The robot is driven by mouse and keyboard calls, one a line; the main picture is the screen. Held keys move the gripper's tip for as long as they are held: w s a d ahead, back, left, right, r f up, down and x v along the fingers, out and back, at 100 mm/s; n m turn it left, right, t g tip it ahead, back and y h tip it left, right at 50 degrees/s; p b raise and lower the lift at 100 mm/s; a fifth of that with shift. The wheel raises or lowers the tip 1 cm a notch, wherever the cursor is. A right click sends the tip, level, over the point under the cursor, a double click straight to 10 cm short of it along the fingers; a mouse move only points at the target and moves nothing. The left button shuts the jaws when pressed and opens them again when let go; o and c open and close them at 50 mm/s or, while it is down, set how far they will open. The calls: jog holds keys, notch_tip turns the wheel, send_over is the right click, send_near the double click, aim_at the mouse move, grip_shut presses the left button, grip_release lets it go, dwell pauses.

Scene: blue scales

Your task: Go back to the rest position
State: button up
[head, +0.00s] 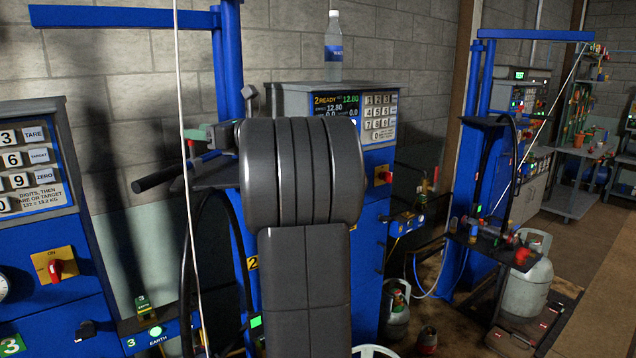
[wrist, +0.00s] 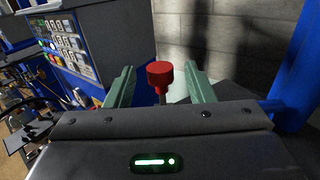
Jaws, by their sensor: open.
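My gripper (wrist: 159,90) is open in the wrist view, with one green finger on each side. A red round knob (wrist: 160,72) on a thin stem shows between the fingers, with a gap on both sides. I cannot tell how far beyond the fingertips it is. In the head view my grey arm fills the middle and hides most of the gripper; a green part of it (head: 197,134) shows at the left, near a black-handled bar (head: 172,174).
A blue scale cabinet (head: 375,226) with a keypad stands behind my arm, a water bottle (head: 333,48) on top. Another blue scale (head: 60,235) is at left. A pale hose (head: 181,85) hangs left of my arm. A gas cylinder (head: 526,285) stands at right. Open floor lies far right.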

jog(key=p+x, duration=0.1)
jog(key=x, duration=0.4)
jog(key=shift+a+f, duration=0.15)
jog(key=shift+f, duration=0.7)
jog(key=shift+r, duration=0.1)
